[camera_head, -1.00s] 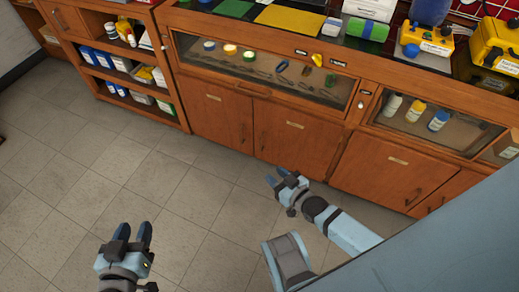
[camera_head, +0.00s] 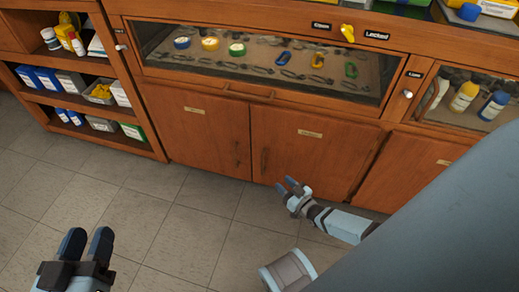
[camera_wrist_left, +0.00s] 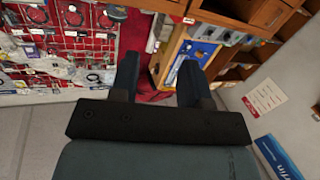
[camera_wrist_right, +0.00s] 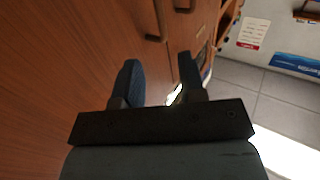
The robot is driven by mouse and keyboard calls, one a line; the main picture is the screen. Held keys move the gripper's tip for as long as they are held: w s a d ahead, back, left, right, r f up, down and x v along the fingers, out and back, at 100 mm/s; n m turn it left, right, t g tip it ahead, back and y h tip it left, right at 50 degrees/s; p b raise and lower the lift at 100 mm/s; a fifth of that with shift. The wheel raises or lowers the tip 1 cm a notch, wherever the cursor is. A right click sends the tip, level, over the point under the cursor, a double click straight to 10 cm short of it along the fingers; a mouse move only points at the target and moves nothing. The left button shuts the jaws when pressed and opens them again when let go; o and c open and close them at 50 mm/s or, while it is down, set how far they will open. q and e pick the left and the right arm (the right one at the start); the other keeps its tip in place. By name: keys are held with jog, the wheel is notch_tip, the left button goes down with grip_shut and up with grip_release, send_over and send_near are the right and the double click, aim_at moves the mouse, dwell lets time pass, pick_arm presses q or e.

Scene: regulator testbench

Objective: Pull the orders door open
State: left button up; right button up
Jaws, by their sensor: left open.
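Wooden cabinet doors stand under the glass-fronted drawer: a left door (camera_head: 195,135), a middle door (camera_head: 308,158) and a right door (camera_head: 420,172). All look shut. Each has a small label too small to read, so I cannot tell which is the orders door. Dark upright handles sit near the meeting edges of the left and middle doors. My left gripper (camera_head: 88,240) is open and empty above the floor, away from the cabinet. My right gripper (camera_head: 285,185) is open and empty, low in front of the middle door; its wrist view shows the wooden front (camera_wrist_right: 60,70) beside the fingers.
A glass-fronted drawer (camera_head: 262,96) holds tools and coloured rolls. An open shelf (camera_head: 90,132) with boxes and bottles stands at left. A yellow knob (camera_head: 347,32) sits between "Open" and "Locked" labels. The tiled floor (camera_head: 180,215) before the doors is clear.

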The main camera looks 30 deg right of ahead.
aim_at(262, 163)
jog(key=w+b, duration=0.1)
jog(key=w, duration=0.3)
jog(key=w+a+b, duration=0.1)
jog(key=w+b, duration=0.1)
jog(key=w, duration=0.2)
jog(key=w+b, duration=0.1)
jog(key=w, duration=0.3)
jog(key=shift+w+a, duration=0.2)
jog(key=shift+a, duration=0.1)
pick_arm(q)
jog(key=w+m, duration=0.1)
jog(key=w+a+m+t+h, duration=0.1)
jog(key=m, duration=0.1)
jog(key=shift+a+r+t, duration=0.2)
jog(key=shift+r+t, duration=0.1)
pick_arm(e)
grip_shut()
